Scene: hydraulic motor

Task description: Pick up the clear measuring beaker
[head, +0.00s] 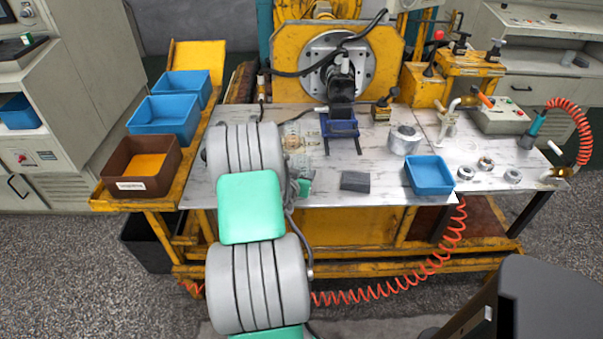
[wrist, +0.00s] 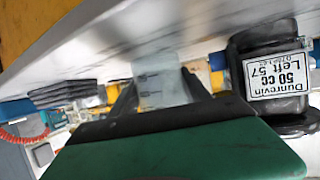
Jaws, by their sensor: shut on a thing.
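In the wrist view, the clear measuring beaker (wrist: 163,82) is pale and see-through, with faint markings. It sits between the two dark fingers of my gripper (wrist: 158,90), which is shut on it. The pale table surface (wrist: 100,45) shows close by; I cannot tell whether the beaker touches it. In the head view, my arm hides most of the gripper, and I cannot make out the beaker clearly.
A dark labelled part (wrist: 280,85) is right of the gripper in the wrist view. In the head view, a dark grey block (head: 355,181), a blue bin (head: 430,176) and a metal cylinder (head: 404,140) stand on the table. A blue stand (head: 340,126) is at its back.

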